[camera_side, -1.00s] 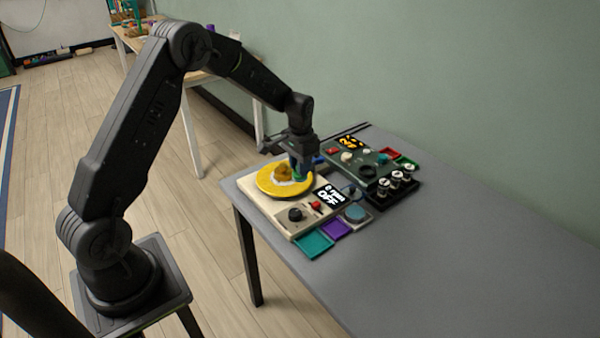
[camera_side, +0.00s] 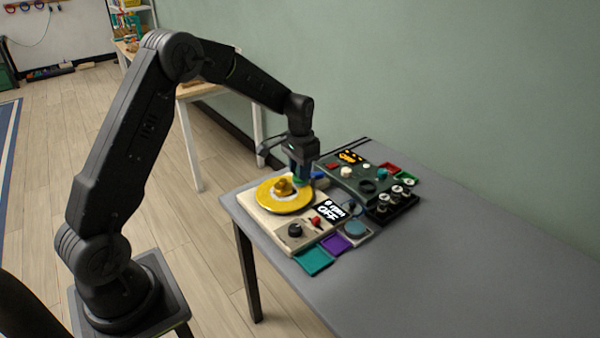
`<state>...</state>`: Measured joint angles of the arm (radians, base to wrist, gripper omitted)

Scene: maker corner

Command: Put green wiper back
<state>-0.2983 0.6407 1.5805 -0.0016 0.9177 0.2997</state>
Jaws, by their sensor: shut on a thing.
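My gripper (camera_side: 302,177) is above the back right edge of a yellow disc (camera_side: 268,201) and is shut on a small green thing, which seems to be the green wiper (camera_side: 302,182). Only a little of the wiper shows below the jaws. The yellow disc has a pale ring and an orange-brown lump (camera_side: 284,187) near its middle. It sits on a beige machine (camera_side: 277,222) with a black knob, a red switch and a display reading OFF. I cannot tell whether the wiper touches anything below it.
A dark green machine (camera_side: 345,183) with a lit display stands behind. The grey table (camera_side: 470,260) is clear at right.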

